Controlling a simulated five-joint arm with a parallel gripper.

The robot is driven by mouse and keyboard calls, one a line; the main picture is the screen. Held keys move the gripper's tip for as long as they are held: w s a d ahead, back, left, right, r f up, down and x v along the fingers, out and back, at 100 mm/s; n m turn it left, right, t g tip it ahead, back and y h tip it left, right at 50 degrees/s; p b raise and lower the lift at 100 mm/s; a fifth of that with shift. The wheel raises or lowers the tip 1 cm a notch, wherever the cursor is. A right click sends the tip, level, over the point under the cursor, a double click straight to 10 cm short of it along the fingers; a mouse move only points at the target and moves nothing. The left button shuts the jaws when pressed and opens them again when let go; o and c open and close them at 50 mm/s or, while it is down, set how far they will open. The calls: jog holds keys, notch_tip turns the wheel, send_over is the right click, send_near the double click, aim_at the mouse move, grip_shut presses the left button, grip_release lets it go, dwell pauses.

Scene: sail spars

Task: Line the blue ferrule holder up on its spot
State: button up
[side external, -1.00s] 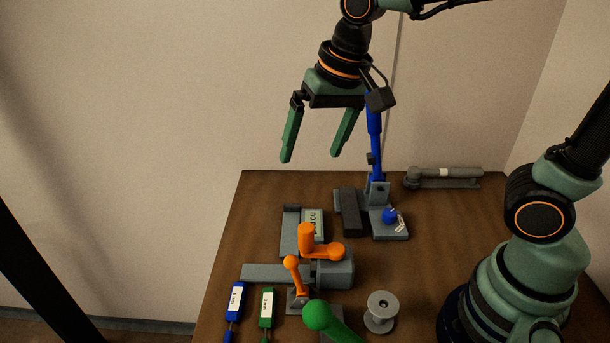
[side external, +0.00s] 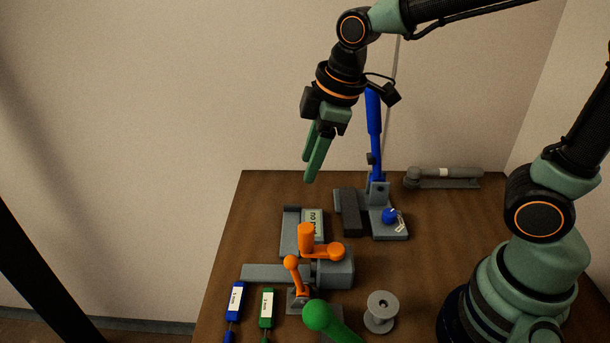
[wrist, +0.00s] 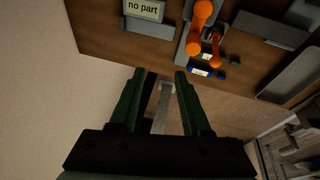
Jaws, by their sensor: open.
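A blue holder with a white label (side external: 235,303) lies at the front left of the table, its lower end near the picture's bottom edge. It shows again beyond my fingers in the wrist view (wrist: 200,72). A green holder with a similar label (side external: 268,306) lies parallel to its right, apart from it; it is also in the wrist view (wrist: 205,56). My gripper (side external: 311,168) hangs high above the table's back left, open and empty, its green fingers apart in the wrist view (wrist: 160,75). I cannot tell which place is the spot.
An orange-handled clamp fixture (side external: 335,267) stands mid-table, beside a grey unit with a "no part" display (side external: 313,223). A tall blue lever stand (side external: 374,140) rises at the back. A grey spool (side external: 381,312) and a green ball-ended handle (side external: 318,316) are at the front.

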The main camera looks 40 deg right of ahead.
jog(key=w+a+f+n+g, duration=0.2)
jog(key=a+f+n, duration=0.5)
jog(key=a+n, duration=0.3)
jog(key=n+g, duration=0.1)
jog(key=n, duration=0.5)
send_over(233, 310)
jog(key=shift+h, duration=0.4)
notch_tip(233, 310, down, 8)
jog(key=shift+f, duration=0.1)
jog(key=shift+a+f+n, duration=0.1)
jog(key=shift+f+n, duration=0.1)
jog(key=shift+n, duration=0.1)
notch_tip(233, 310, down, 6)
jog(key=shift+s+f, duration=0.1)
jog(key=shift+f, duration=0.1)
jog(key=shift+r, duration=0.2)
grip_shut()
